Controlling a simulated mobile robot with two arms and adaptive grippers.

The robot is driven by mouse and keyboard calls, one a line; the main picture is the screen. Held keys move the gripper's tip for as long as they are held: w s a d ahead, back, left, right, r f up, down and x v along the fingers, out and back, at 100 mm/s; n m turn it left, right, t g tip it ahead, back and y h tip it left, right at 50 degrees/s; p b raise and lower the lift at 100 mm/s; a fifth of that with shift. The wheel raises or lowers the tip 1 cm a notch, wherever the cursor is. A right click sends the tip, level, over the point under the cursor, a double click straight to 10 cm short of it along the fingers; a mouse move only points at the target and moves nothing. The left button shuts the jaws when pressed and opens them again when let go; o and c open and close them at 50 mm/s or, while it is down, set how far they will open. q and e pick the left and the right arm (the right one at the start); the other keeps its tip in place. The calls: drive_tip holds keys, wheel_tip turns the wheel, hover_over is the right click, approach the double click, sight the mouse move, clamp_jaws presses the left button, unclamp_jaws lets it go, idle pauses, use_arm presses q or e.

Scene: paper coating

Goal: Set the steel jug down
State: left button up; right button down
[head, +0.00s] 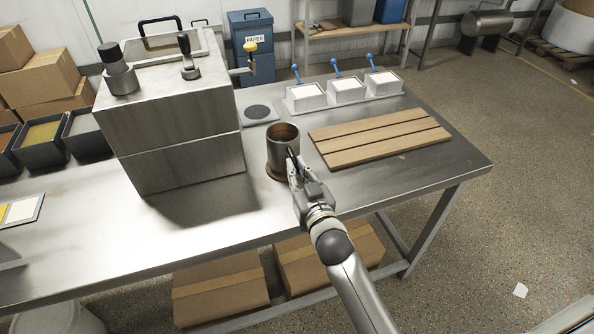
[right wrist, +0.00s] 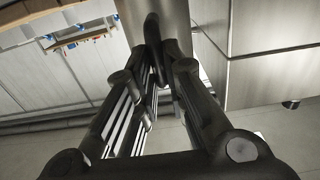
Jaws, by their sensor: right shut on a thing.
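The steel jug (head: 283,142) is upright and open at the top, over the steel table (head: 205,222), just right of the large steel machine. A brown round edge (head: 272,174) shows under it; I cannot tell whether the jug touches it. My right gripper (head: 292,160) is shut on the jug's near side. In the right wrist view, the fingers (right wrist: 160,45) close in on the jug's grey wall (right wrist: 181,12) at the top. The fingers hide part of the jug. My left gripper is not in view.
The steel machine (head: 180,120) stands left of the jug. A slatted wooden board (head: 380,137) lies to the right. A dark round disc on a plate (head: 258,112) and several white boxes with blue handles (head: 346,90) are behind. The table's front right is bare.

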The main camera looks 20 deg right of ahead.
drive_tip(key=shift+f+b, duration=0.4)
drive_tip(key=shift+f, duration=0.15)
drive_tip(key=c, duration=1.5)
unclamp_jaws()
drive_tip(key=shift+s+f, duration=0.1)
drive_tip(key=shift+r, duration=0.25)
drive_tip(key=shift+r+p, duration=0.5)
drive_tip(key=shift+p, duration=0.05)
drive_tip(key=shift+s+d+b, duration=0.15)
drive_tip(key=shift+s+b, duration=0.35)
drive_tip(key=shift+s, duration=2.5)
drive_tip(key=shift+s+d+b, duration=0.1)
drive_tip(key=shift+s+b, duration=0.4)
drive_tip(key=shift+s, duration=2.45)
